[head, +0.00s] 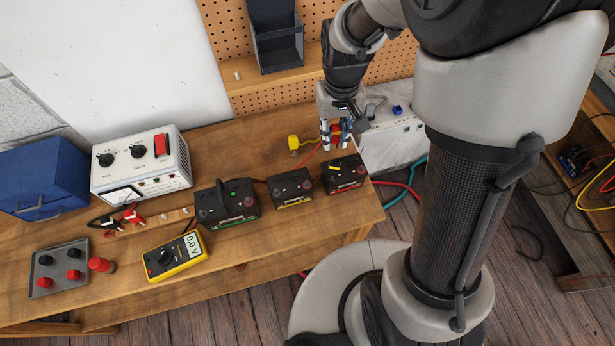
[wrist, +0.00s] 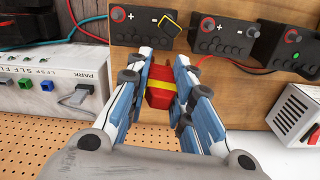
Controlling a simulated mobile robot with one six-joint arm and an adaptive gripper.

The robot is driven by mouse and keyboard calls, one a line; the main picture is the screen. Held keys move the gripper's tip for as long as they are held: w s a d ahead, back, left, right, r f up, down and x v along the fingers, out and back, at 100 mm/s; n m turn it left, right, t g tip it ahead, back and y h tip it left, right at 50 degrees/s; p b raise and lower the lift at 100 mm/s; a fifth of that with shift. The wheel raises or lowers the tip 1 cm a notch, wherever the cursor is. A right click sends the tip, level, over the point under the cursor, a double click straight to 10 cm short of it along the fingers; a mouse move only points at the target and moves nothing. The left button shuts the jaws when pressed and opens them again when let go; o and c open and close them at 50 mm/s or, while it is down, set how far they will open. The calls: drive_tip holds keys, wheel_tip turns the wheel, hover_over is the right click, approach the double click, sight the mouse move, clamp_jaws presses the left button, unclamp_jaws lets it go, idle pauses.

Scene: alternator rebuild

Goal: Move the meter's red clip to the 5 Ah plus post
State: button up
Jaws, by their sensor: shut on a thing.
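My gripper (head: 337,133) is shut on a red clip with a yellow band, which shows between the fingers in the wrist view (wrist: 160,88). It holds the clip behind the rightmost battery (head: 345,174), apart from any post. The other batteries, a middle one (head: 291,188) and a larger left one (head: 227,204), stand in a row with it. Their red-ringed plus posts show in the wrist view; capacity labels are not legible. A black clip with a yellow band (wrist: 169,23) is at the minus side of the rightmost battery. The yellow meter (head: 175,257) reads 0.0 V.
A white box (head: 392,140) stands close to the right of my gripper. A red lead (wrist: 240,67) runs past the batteries. A yellow object (head: 293,142) lies behind them. Red and black clips (head: 132,215), a power supply (head: 140,165) and a post tray (head: 60,268) are left.

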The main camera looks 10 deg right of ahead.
drive_tip(key=n, duration=0.2)
hover_over(307, 182)
drive_tip(key=shift+m, duration=0.3)
wheel_tip(307, 182, down, 4)
drive_tip(key=b, duration=0.3)
drive_tip(key=shift+f+b, duration=0.2)
drive_tip(key=shift+b, duration=0.2)
drive_tip(key=shift+f+b, duration=0.35)
drive_tip(key=shift+f, duration=0.1)
drive_tip(key=shift+f, duration=0.1)
drive_tip(key=shift+f+b, duration=0.95)
drive_tip(key=shift+f, duration=0.2)
drive_tip(key=o, duration=0.9)
drive_tip(key=shift+r, duration=0.1)
